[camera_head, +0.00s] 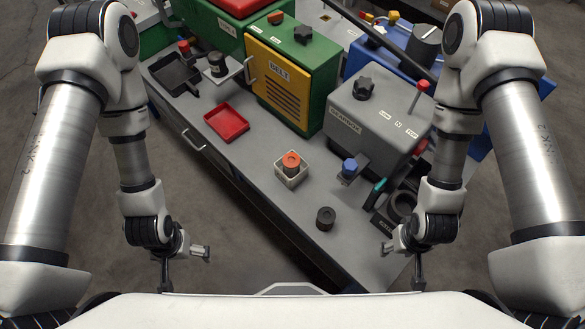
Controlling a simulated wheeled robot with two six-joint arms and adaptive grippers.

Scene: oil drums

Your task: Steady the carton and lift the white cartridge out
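A small white open-topped carton (283,181) stands on the grey bench top, near its front edge. An orange-red topped cylinder (291,160) sticks up out of it. I cannot make out a white cartridge; the cylinder's lower part is hidden by the carton walls. My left gripper (183,266) hangs off the bench's front side, left of and nearer than the carton, with fingers spread and empty. My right gripper (403,265) is near the bench's near right end, right of the carton, also spread and empty. Neither touches the carton.
A dark cylinder (326,218) stands nearer on the bench. A red tray (227,122) lies left of the carton. The grey gearbox (375,115) with a blue-capped part (349,168) stands to the right, the green-yellow belt housing (290,75) behind.

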